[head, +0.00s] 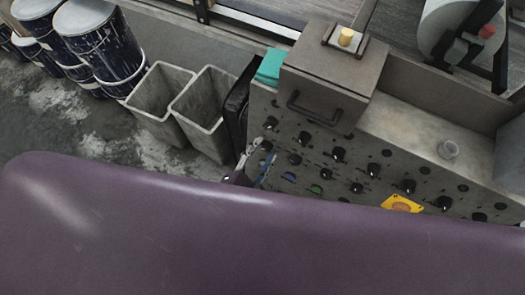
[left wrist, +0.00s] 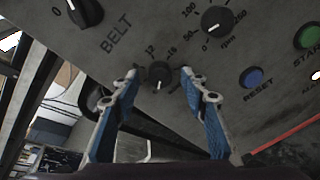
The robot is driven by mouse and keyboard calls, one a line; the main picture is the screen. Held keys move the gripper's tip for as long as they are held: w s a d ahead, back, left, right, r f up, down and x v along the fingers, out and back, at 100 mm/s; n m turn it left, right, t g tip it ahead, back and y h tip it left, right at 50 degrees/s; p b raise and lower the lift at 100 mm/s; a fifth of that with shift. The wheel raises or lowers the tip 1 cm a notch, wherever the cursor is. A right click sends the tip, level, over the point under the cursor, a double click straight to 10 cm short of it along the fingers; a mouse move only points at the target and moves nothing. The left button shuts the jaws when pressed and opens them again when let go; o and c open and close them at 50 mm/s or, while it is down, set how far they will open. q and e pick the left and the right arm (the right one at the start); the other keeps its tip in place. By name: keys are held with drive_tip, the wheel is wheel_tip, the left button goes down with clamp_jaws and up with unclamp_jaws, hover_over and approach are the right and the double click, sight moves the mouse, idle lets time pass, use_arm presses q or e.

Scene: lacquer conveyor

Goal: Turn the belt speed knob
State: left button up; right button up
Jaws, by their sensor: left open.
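The dark control panel carries several black knobs. In the left wrist view, a small black knob (left wrist: 160,75) with a scale showing 12 and 16 sits between my left gripper's fingertips (left wrist: 158,80). The fingers are open on both sides of it; contact cannot be told. The word BELT is printed between this knob and another black knob (left wrist: 80,12) at the upper left; which one it names is unclear. My right gripper is not in view.
A black rpm knob (left wrist: 217,20), a blue reset button (left wrist: 252,77) and a green button (left wrist: 307,36) are near the gripper. In the head view, grey bins (head: 205,110) and paint-splashed drums (head: 105,45) stand left of the panel (head: 330,178). A handled box (head: 322,75) stands above it.

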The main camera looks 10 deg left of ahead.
use_arm(q)
drive_tip(key=shift+c, duration=0.4)
clamp_jaws()
drive_tip(key=shift+m, duration=0.3)
